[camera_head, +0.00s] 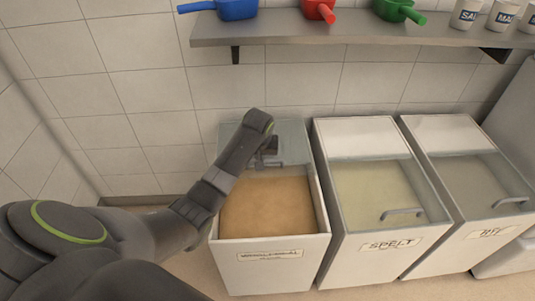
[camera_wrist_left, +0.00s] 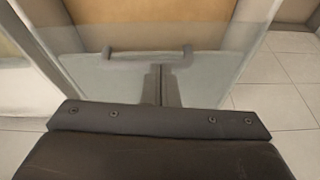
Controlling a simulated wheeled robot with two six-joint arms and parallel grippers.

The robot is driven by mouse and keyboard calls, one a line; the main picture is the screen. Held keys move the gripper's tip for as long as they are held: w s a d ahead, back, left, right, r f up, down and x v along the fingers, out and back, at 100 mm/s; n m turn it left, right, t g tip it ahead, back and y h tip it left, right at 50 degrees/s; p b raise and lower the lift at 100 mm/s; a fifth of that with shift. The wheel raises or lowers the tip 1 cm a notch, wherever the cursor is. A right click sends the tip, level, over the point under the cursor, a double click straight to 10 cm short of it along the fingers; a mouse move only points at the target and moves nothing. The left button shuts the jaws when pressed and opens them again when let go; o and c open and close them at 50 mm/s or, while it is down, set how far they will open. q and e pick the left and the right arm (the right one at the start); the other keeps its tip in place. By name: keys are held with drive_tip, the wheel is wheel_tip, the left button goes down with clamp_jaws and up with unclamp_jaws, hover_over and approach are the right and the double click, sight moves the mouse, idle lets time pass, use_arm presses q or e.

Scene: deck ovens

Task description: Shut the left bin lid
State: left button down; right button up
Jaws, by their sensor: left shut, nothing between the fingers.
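The left bin (camera_head: 317,256) stands at the left of the row and holds tan flour (camera_head: 265,208). Its clear lid (camera_head: 293,135) lies over the back part, so the front is uncovered. The lid's grey bar handle (camera_head: 283,165) is at the lid's front edge. My left gripper (camera_head: 268,152) is over the lid, right at the handle. In the left wrist view the shut fingers (camera_wrist_left: 160,75) reach to the middle of the handle (camera_wrist_left: 120,59), with nothing between them. I cannot tell if they touch it. My right gripper is not in view.
The spelt bin (camera_head: 385,248) and another bin (camera_head: 487,238) stand to the right, their clear lids down over the front. A shelf (camera_head: 350,28) with scoops and white pots runs above. The tiled wall is close behind the bins.

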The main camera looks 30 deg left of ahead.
use_arm(q)
wheel_tip(320, 180, up, 5)
drive_tip(key=n, duration=0.1)
hover_over(267, 165)
drive_tip(key=w, duration=0.1)
drive_tip(key=b+x, duration=0.1)
drive_tip(key=x, duration=0.4)
drive_tip(key=b+x, duration=0.1)
drive_tip(key=x, duration=0.4)
drive_tip(key=shift+a, duration=0.25)
drive_tip(key=shift+s+d+r+p, duration=0.3)
drive_tip(key=shift+s+p, duration=0.1)
drive_tip(key=shift+p, duration=0.1)
drive_tip(key=shift+s+d+r+p, duration=0.1)
drive_tip(key=shift+s+d+p, duration=0.2)
drive_tip(key=shift+s, duration=0.2)
drive_tip(key=shift+s+d+r+p, duration=0.1)
drive_tip(key=shift+s+d+p, duration=0.15)
drive_tip(key=shift+s, duration=0.25)
drive_tip(key=shift+s+d, duration=0.15)
drive_tip(key=shift+s, duration=0.1)
drive_tip(key=shift+s, duration=0.1)
